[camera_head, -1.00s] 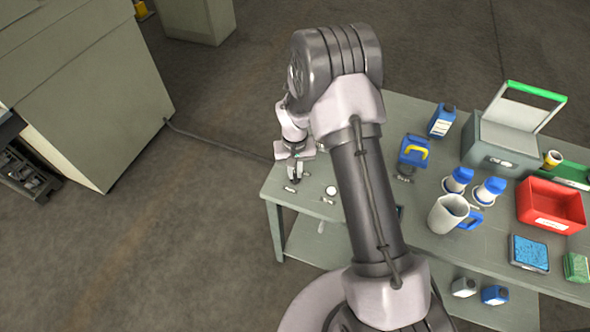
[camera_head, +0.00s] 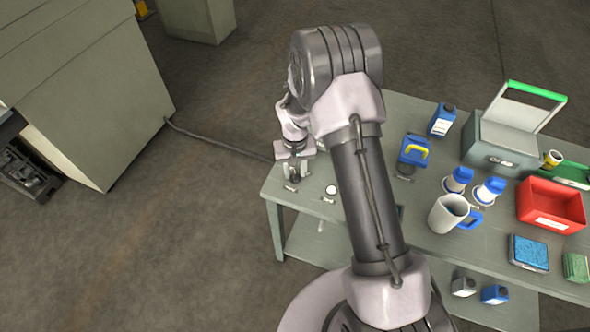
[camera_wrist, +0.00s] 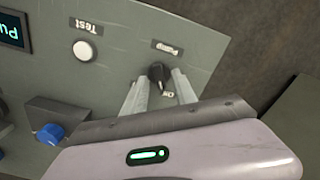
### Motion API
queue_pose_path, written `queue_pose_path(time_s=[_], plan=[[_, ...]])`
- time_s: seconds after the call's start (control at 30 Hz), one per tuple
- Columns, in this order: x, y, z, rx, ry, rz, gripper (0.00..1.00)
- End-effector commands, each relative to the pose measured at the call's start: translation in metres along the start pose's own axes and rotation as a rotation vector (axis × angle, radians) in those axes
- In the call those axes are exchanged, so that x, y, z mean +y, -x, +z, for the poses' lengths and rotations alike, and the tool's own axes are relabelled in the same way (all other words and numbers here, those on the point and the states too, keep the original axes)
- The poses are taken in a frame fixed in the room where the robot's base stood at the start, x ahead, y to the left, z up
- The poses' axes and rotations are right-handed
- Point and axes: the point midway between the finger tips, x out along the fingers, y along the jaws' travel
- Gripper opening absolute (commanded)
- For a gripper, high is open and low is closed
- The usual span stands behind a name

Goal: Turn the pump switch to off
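The pump switch (camera_wrist: 157,73) is a small black knob on a grey panel in the wrist view. A label (camera_wrist: 168,46) reading "Pump" appears upside down beside it, and a small partly hidden mark, seemingly "On", lies near the knob. My gripper (camera_wrist: 160,77) has its two pale fingers on either side of the knob, apart, with a gap seeming to show on each side; contact is not clear. In the head view my gripper (camera_head: 292,181) is low over the left end of the bench; the switch is hidden there.
A white "Test" button (camera_wrist: 84,50), a blue knob (camera_wrist: 50,133) and a lit display (camera_wrist: 12,30) are near the switch. The bench (camera_head: 420,185) holds a jug (camera_head: 446,214), a red bin (camera_head: 552,205) and bottles to the right. Open floor lies left.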

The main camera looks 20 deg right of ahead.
Motion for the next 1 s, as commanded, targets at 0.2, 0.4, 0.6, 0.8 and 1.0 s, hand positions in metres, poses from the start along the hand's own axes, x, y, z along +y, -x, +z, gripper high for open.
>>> queue_pose_path(time_s=[0.2, 0.4, 0.6, 0.8, 1.0], plan=[[0.0, 0.026, -0.001, 0.003, 0.001, 0.0, 0.34], [0.0, 0.09, -0.001, 0.005, -0.001, 0.0, 0.34], [0.0, 0.148, -0.001, 0.003, 0.0, 0.0, 0.34], [0.0, 0.173, 0.0, 0.001, 0.001, 0.0, 0.34], [0.0, 0.174, 0.0, 0.0, 0.001, 0.0, 0.34]])
